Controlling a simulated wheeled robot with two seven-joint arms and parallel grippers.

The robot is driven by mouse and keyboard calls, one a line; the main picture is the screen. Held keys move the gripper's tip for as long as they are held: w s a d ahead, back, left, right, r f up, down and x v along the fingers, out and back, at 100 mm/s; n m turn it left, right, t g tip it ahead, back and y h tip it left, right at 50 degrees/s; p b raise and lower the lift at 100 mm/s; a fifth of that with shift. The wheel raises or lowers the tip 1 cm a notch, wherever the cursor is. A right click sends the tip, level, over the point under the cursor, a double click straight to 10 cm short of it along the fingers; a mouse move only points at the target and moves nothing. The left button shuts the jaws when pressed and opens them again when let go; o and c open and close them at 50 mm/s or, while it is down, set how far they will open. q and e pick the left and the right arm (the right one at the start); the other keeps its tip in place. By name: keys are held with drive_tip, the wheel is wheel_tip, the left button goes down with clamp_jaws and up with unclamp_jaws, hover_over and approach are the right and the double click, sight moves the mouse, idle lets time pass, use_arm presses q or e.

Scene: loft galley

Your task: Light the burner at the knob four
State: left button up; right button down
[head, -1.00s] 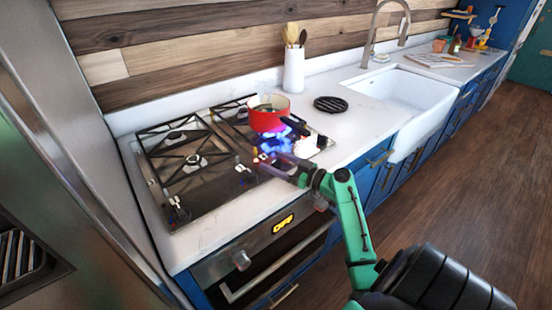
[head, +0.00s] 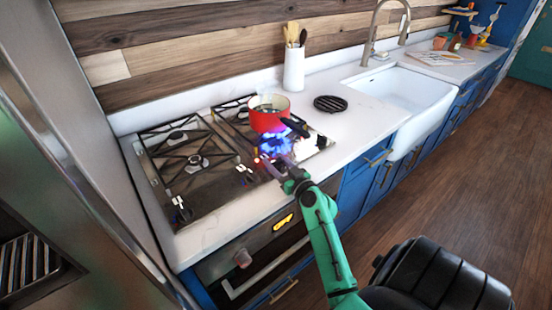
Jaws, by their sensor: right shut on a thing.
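The gas cooktop (head: 215,178) is set in the white counter. A red pot (head: 265,119) stands over its right side, and a blue flame (head: 274,145) burns under the pot. My right gripper (head: 270,167) is at the cooktop's front right, just in front of the flame. It is shut on a small knob there, which the fingers mostly hide; its number cannot be read. Other knobs show at the front left (head: 181,207) and front middle (head: 243,170). My left gripper is out of view.
A round black trivet (head: 330,103) lies right of the pot. A white utensil holder (head: 294,69) stands behind it. The white sink (head: 410,95) is farther right. An oven (head: 265,258) is below the cooktop. The wooden floor (head: 460,190) is clear at right.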

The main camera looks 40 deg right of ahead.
drive_tip(key=shift+c, duration=1.4)
unclamp_jaws()
drive_tip(key=shift+s+f, duration=0.15)
drive_tip(key=shift+s, duration=0.2)
drive_tip(key=s+a+b, duration=0.1)
drive_tip(key=s+b, duration=0.4)
drive_tip(key=s, duration=0.8)
drive_tip(key=shift+s+a, duration=0.3)
drive_tip(key=shift+s, duration=0.1)
